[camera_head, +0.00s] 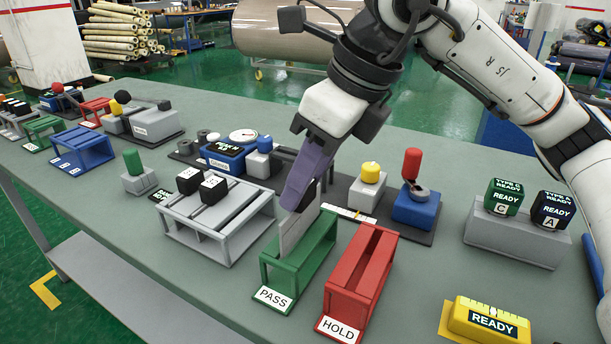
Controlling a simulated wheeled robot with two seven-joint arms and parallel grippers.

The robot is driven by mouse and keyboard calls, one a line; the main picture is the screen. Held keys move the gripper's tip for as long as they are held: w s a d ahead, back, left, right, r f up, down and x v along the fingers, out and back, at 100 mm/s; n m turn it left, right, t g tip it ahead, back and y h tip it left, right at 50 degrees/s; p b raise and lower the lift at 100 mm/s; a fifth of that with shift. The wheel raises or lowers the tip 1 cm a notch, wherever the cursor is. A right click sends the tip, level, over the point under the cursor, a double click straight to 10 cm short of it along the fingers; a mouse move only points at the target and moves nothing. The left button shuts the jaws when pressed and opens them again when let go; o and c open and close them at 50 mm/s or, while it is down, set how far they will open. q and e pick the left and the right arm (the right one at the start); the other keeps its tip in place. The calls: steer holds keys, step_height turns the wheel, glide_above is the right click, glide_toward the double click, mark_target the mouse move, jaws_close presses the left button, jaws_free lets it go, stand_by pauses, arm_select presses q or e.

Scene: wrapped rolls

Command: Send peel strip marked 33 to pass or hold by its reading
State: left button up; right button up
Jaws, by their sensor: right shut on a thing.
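My right gripper (302,200) has purple fingers and is shut on a thin pale grey strip (296,232). The strip stands upright, and its lower part is at the far left end of the green PASS rack (312,258). I cannot tell how deep it sits in the slot. No marking 33 can be read on it. The red HOLD rack (360,280) stands just right of the green one and looks empty. A blue gauge unit (228,160) with a white round dial (243,136) stands behind. Its reading is too small to make out. My left gripper is not in view.
A grey rack (215,225) with two black cubes stands left of the PASS rack. A yellow READY block (488,320) is at the front right. A grey stand (518,235) holds green and black READY cubes. Bare tabletop lies right of the HOLD rack.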

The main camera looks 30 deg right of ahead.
mark_target(310, 204)
steer(key=shift+f+b, duration=1)
steer(key=shift+f, duration=0.25)
steer(key=shift+f+b, duration=0.5)
steer(key=shift+f, duration=0.1)
steer(key=shift+f+b, duration=0.75)
steer(key=o, duration=1.1)
